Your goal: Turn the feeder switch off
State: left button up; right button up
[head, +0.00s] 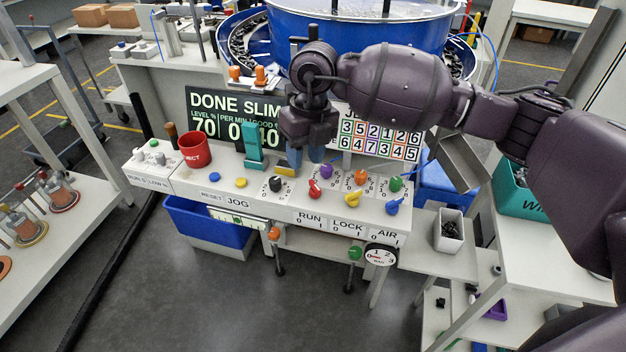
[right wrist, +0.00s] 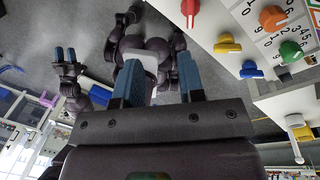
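No label I can read says feeder, so I cannot tell which control is the feeder switch. On the sloped panel (head: 290,205), a red knob (head: 314,188) sits above RUN, a yellow knob (head: 352,199) above LOCK and a blue knob (head: 392,207) above AIR, each label marked 0 and 1. My right gripper (head: 305,158) is open and empty, pointing down above the panel, behind and left of the red knob. In the right wrist view its blue fingers (right wrist: 159,85) are apart. My left gripper (right wrist: 66,54) shows there too, fingers apart and empty.
Purple (head: 326,171), orange (head: 361,176) and green (head: 395,184) knobs stand behind the front row. A black knob (head: 276,184), a teal upright piece (head: 252,147) and a red cup (head: 195,150) stand to the left. A blue bowl (head: 360,35) is behind.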

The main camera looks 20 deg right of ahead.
aim_at(314, 183)
jog(key=shift+t+h, duration=0.4)
jog(key=shift+h, duration=0.4)
jog(key=f, duration=0.3)
jog(key=w+d+f+b, duration=0.1)
jog(key=f, duration=0.2)
jog(key=d+f, duration=0.1)
jog(key=f, duration=0.2)
jog(key=shift+w+d+b, duration=0.15)
jog(key=shift+w+b, duration=0.15)
jog(key=shift+w, duration=0.1)
grip_shut()
